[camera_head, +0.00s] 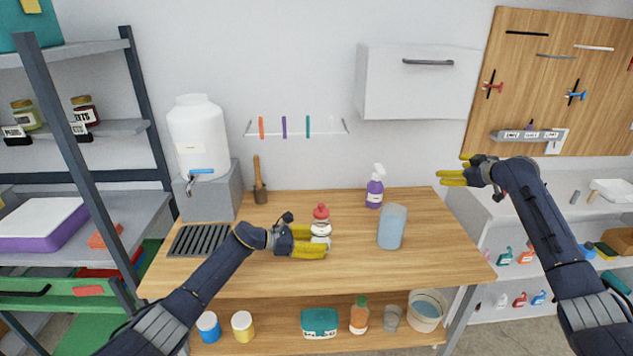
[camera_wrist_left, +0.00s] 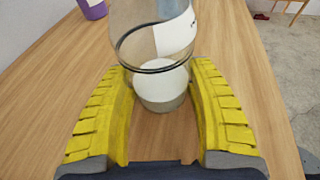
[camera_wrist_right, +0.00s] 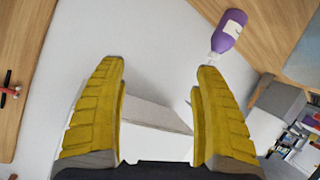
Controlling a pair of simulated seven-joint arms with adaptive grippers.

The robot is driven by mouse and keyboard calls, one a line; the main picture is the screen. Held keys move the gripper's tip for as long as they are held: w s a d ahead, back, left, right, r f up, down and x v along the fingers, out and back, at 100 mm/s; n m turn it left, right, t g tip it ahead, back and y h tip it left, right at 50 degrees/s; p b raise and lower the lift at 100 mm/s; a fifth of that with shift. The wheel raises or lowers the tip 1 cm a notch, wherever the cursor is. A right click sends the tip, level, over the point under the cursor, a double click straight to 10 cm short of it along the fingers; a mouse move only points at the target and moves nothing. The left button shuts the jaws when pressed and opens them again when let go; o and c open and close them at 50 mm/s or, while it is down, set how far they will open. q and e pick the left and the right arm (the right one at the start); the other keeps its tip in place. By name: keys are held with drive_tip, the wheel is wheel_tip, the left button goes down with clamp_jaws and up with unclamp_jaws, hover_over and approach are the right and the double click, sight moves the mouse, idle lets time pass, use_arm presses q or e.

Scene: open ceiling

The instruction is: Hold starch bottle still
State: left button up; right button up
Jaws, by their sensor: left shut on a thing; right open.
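The starch bottle (camera_head: 321,228), a small pale bottle with a red cap, stands upright on the wooden table. My left gripper (camera_head: 316,242) is shut on it from the left, with yellow fingers on either side. In the left wrist view the bottle (camera_wrist_left: 160,88) sits between the two fingers (camera_wrist_left: 160,85); it looks clear with white inside and a dark ring, and its top is out of frame. My right gripper (camera_head: 452,175) is open and empty in the air beyond the table's right edge. Its spread fingers also show in the right wrist view (camera_wrist_right: 160,68).
A translucent blue cup (camera_head: 391,228) and a purple spray bottle (camera_head: 375,190) stand right of the starch bottle. A dark grate (camera_head: 202,240), a water dispenser (camera_head: 198,140) and a mallet (camera_head: 259,185) are to the left. The table's front right is clear.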

drive_tip(key=w+a+r+n+y, duration=0.2)
drive_tip(key=a+r, duration=0.7)
drive_tip(key=a, duration=0.1)
drive_tip(key=n+g+h, duration=0.7)
drive_tip(key=n+g, duration=0.3)
drive_tip(key=n, duration=1.1)
approach(321, 206)
drive_tip(key=x, duration=1.1)
drive_tip(key=shift+w+f, duration=0.2)
drive_tip(key=shift+f, duration=0.05)
drive_tip(key=c, duration=1.3)
